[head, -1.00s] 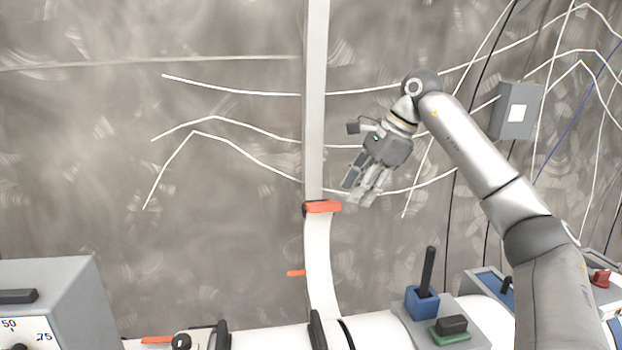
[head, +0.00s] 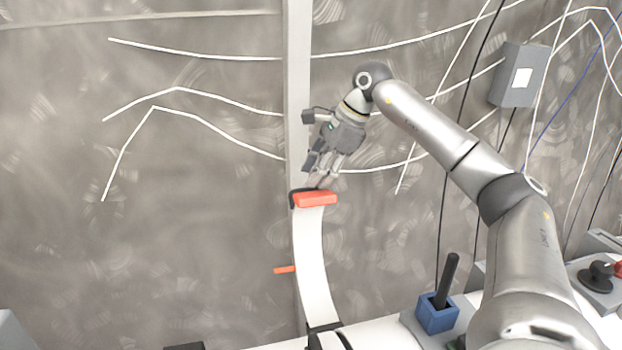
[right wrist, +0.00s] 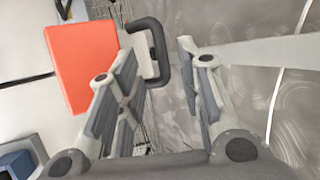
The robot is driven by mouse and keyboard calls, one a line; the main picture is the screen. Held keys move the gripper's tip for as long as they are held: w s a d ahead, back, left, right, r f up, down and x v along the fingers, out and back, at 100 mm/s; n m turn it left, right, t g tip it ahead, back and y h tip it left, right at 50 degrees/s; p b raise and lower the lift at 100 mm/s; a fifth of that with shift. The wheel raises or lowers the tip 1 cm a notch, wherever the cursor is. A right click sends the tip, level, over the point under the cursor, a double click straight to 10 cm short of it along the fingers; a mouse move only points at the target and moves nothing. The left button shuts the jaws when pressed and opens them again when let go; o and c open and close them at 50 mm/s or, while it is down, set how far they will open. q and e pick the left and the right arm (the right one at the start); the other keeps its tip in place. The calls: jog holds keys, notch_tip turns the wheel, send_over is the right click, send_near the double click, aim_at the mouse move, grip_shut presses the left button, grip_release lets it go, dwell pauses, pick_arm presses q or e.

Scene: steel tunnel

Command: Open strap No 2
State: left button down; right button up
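A pale strap (head: 311,250) runs down the wall, with an orange latch (head: 316,199) and a black loop at its upper end. No number shows on it. My right gripper (head: 315,172) is just above the latch, pointing down. In the right wrist view, the fingers of my right gripper (right wrist: 158,62) are spread apart. The black loop (right wrist: 158,50) lies between or just beyond their tips, and the orange latch (right wrist: 82,65) is left of it. I cannot tell whether a finger touches the loop. My left gripper is not in view.
A smaller orange tab (head: 285,269) sticks out beside the strap lower down. A blue block with a black lever (head: 438,311) stands on the white pipe at lower right. A grey box (head: 518,75) is on the wall at right. The wall left of the strap has free room.

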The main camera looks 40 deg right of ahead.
aim_at(307, 188)
jog(key=x, duration=0.2)
jog(key=shift+w+f, duration=0.25)
jog(key=shift+w+a+f+p, duration=0.1)
jog(key=shift+a+f+p, duration=0.05)
jog(key=shift+f+p, duration=0.2)
grip_shut()
